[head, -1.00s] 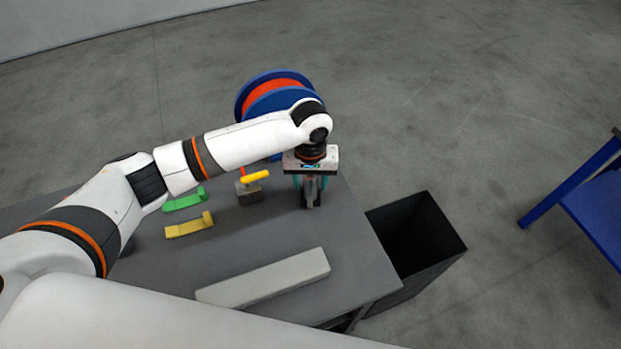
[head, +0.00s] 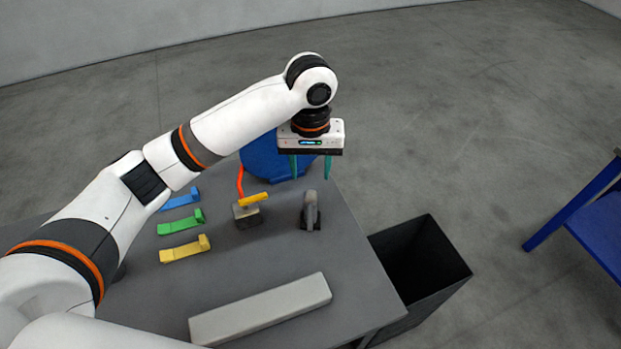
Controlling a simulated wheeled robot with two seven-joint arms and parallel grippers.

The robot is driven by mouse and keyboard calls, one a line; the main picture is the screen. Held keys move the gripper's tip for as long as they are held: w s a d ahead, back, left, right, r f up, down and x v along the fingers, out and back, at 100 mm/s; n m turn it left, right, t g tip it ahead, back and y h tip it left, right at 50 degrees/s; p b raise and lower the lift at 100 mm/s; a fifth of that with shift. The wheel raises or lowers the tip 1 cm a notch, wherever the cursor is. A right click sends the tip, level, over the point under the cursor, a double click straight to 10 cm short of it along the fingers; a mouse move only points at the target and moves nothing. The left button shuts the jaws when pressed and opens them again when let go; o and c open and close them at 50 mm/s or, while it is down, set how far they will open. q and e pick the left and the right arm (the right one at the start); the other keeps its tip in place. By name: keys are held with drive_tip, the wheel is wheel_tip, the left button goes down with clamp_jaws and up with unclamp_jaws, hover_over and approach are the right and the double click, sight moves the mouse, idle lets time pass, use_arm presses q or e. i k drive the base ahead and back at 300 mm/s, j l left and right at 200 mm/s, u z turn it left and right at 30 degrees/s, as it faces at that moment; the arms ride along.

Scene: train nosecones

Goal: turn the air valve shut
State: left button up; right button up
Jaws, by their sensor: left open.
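The air valve is a small grey-brown block (head: 247,218) with a yellow handle (head: 254,199) on top, standing on the grey table. The handle lies roughly crosswise, its right end a little further back. An orange-red hose (head: 240,181) rises behind the block. My left gripper (head: 311,175) is open and empty, its two teal fingers pointing down, behind and to the right of the valve and apart from it. My right gripper is not in view.
A grey-and-black upright object (head: 311,211) stands on the table below my left gripper. Blue (head: 182,199), green (head: 181,222) and yellow (head: 186,249) pieces lie left of the valve. A long grey bar (head: 262,308) lies in front. A blue reel (head: 262,158) stands behind; a black bin (head: 425,262) is at right.

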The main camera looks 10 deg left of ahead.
sight(243, 203)
drive_tip(key=k+l, duration=0.15)
drive_tip(key=k, duration=0.35)
drive_tip(key=k+l, duration=0.15)
drive_tip(key=k, duration=0.35)
drive_tip(key=k+l, duration=0.15)
drive_tip(key=k, duration=0.3)
